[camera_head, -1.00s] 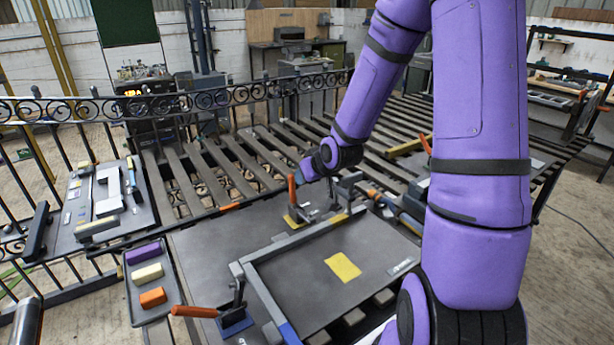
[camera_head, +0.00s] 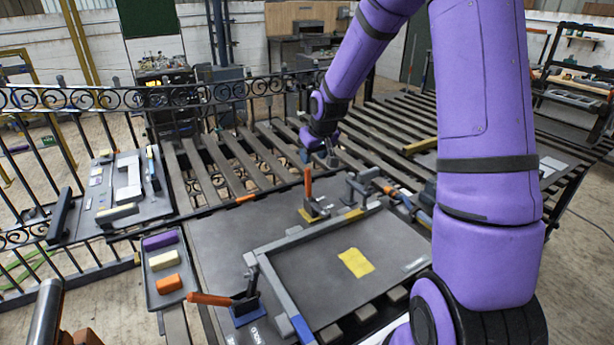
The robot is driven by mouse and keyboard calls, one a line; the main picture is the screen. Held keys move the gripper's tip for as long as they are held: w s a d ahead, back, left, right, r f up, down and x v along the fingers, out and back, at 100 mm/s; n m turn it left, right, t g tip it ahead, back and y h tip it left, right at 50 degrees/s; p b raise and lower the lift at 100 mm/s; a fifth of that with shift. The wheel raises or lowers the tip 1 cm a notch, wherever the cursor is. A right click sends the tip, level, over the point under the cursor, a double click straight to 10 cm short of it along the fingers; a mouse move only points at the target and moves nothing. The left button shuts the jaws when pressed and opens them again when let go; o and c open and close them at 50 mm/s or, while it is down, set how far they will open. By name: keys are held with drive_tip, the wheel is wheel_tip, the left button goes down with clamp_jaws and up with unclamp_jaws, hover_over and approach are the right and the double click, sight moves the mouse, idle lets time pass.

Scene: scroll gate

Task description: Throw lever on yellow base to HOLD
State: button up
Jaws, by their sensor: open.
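The lever with the yellow base (camera_head: 307,216) stands on the dark plate near its far edge. Its orange handle (camera_head: 308,183) points up, close to upright. A metal clamp-like mechanism sits at its foot. My gripper (camera_head: 322,157) is just above and behind the handle top, at the end of the purple arm. It is open, but its fingers are small and partly hidden, and I cannot tell whether it touches the handle. I cannot read any HOLD marking beside this lever.
A second lever on a blue base (camera_head: 246,313) has its orange handle (camera_head: 209,299) lying level to the left. A grey frame (camera_head: 272,285) surrounds a yellow patch (camera_head: 356,262). A tray (camera_head: 150,284) of colored blocks stands left. An iron railing (camera_head: 120,98) runs behind.

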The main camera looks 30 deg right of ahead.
sight(307, 175)
drive_tip(key=x, duration=1)
drive_tip(key=shift+w, duration=0.1)
clamp_jaws()
